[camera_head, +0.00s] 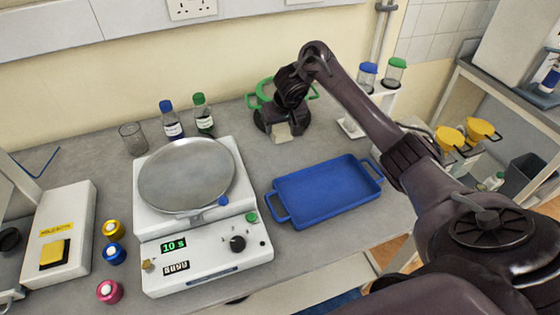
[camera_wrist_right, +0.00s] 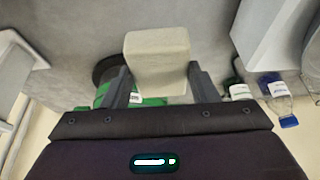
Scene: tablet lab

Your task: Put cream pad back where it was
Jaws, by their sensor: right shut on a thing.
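The cream pad (camera_head: 281,133) is a small pale block. My right gripper (camera_head: 280,126) is shut on it near the back of the bench, in front of a green-handled item (camera_head: 263,92). In the right wrist view the cream pad (camera_wrist_right: 157,60) sits between the two fingers of the right gripper (camera_wrist_right: 160,80), its front end sticking out past them. I cannot tell whether the pad touches the bench. My left gripper is not in view.
A scale-like machine with a round metal plate (camera_head: 187,176) stands left of centre. A blue tray (camera_head: 325,192) lies in front and to the right. Two capped bottles (camera_head: 203,117) and a glass beaker (camera_head: 132,138) stand at the back left. Bare bench lies between machine and tray.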

